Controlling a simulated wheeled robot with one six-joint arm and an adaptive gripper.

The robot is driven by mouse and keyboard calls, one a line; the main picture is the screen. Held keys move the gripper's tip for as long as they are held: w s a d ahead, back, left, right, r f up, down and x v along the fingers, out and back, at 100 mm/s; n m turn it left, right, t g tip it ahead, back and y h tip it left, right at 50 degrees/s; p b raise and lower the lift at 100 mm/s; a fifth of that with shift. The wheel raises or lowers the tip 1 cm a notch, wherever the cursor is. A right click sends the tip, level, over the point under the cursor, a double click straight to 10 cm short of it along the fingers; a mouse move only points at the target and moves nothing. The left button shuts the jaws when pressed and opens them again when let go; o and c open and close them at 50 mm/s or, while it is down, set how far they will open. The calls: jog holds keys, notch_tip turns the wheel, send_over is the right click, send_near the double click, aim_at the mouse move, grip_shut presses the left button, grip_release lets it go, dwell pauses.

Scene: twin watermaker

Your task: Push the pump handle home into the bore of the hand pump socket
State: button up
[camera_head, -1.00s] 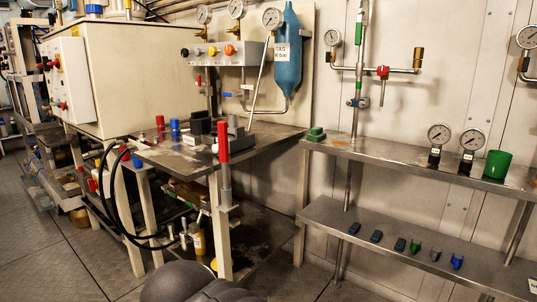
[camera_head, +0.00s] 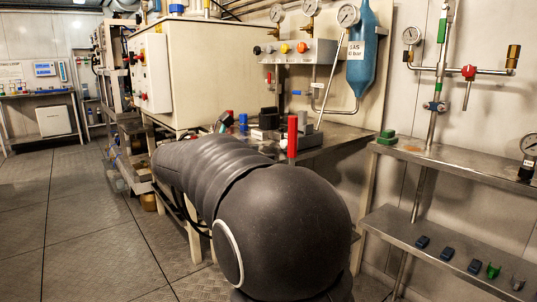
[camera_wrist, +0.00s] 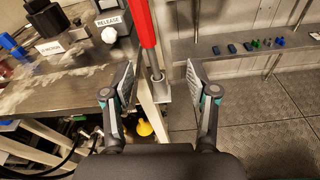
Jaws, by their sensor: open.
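The pump handle (camera_wrist: 147,25), with a red grip and a thin metal rod, stands nearly upright at the bench's edge in the wrist view. Its lower end meets a pale bracket (camera_wrist: 161,92) on the bench leg. The red grip also shows in the head view (camera_head: 292,138), its lower part hidden by my arm. My gripper (camera_wrist: 160,84) is open and empty; the rod shows beyond the gap between its fingers, apparently untouched. A grey block with a RELEASE label (camera_wrist: 110,20) is on the bench; I cannot tell whether it holds the hand pump socket's bore.
The metal bench (camera_wrist: 75,72) has a further label and blue parts at left. A two-level shelf (camera_head: 440,240) with small clips stands at right. A yellow object (camera_wrist: 143,128) is below the bench. Floor is clear at right in the wrist view and left in the head view.

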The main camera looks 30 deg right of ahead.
aim_at(289, 138)
jog(key=shift+n+h, duration=0.7)
jog(key=shift+h, duration=0.1)
jog(key=w+d, duration=0.1)
jog(key=d, duration=0.2)
jog(key=w+d+r, duration=0.1)
jog(key=d, duration=0.2)
jog(key=w+d, duration=0.1)
jog(key=d, duration=0.1)
jog(key=shift+w+d+r, duration=0.2)
jog(key=shift+d+r, duration=0.15)
jog(key=shift+d, duration=0.05)
jog(key=shift+w+d+f+b, duration=0.1)
jog(key=shift+d+b, duration=0.05)
jog(key=shift+d, duration=1.2)
jog(key=shift+w+d+f+b, duration=0.1)
jog(key=shift+d+b, duration=0.05)
jog(key=shift+d, duration=1.15)
grip_shut()
